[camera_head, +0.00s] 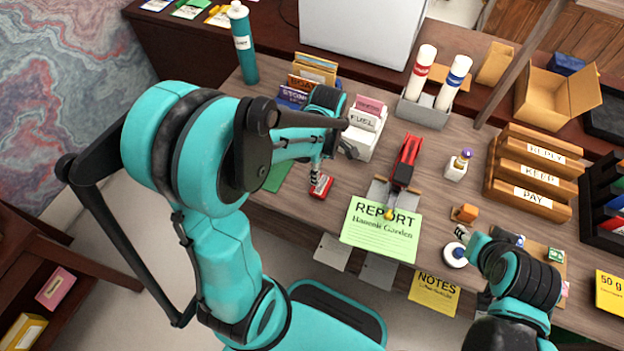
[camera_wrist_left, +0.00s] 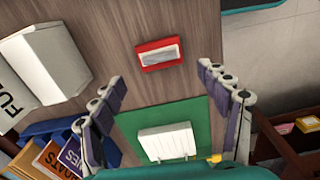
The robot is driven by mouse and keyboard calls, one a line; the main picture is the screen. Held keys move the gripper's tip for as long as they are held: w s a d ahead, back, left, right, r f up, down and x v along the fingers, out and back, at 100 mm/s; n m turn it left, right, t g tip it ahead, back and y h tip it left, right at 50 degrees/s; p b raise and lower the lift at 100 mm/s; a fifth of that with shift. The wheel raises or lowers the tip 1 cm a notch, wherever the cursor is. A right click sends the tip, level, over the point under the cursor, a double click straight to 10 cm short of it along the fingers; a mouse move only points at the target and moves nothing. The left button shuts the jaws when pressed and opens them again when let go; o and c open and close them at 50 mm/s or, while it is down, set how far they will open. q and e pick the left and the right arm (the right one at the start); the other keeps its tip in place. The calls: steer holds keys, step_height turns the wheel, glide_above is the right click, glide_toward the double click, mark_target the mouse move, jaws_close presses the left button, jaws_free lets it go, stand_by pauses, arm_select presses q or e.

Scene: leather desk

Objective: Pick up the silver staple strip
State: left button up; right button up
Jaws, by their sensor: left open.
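A silver-grey strip (camera_wrist_left: 160,55) lies in or on a small red holder (camera_wrist_left: 143,65), near the top middle of the left wrist view. The red holder also shows in the head view (camera_head: 320,187), just below my left gripper (camera_head: 331,160). My left gripper is open, and its two purple-padded fingers (camera_wrist_left: 168,103) stand wide apart in the wrist view. The strip is beyond the fingertips, and nothing is between them at its height. My right gripper (camera_head: 461,240) is at the right front of the desk, small and partly hidden by its arm.
A green mat (camera_wrist_left: 197,115) with a white block (camera_wrist_left: 167,140) lies near the left gripper. A white FUEL holder (camera_head: 359,142) and a red stapler (camera_head: 406,160) stand nearby. The green REPORT sheet (camera_head: 381,232) lies at the desk's front edge. Bare wood surrounds the red holder.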

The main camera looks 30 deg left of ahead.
mark_target(322, 182)
arm_select(q)
step_height(322, 182, down, 3)
steer(key=shift+r+b, duration=0.1)
steer(key=shift+b, duration=0.55)
steer(key=f+b, duration=0.2)
steer(key=f, duration=0.1)
steer(key=f+b, duration=0.1)
steer(key=f, duration=0.1)
steer(key=shift+w+a+f, duration=0.1)
steer(key=shift+a, duration=0.15)
steer(key=shift+c, duration=0.9)
steer(key=c, duration=0.9)
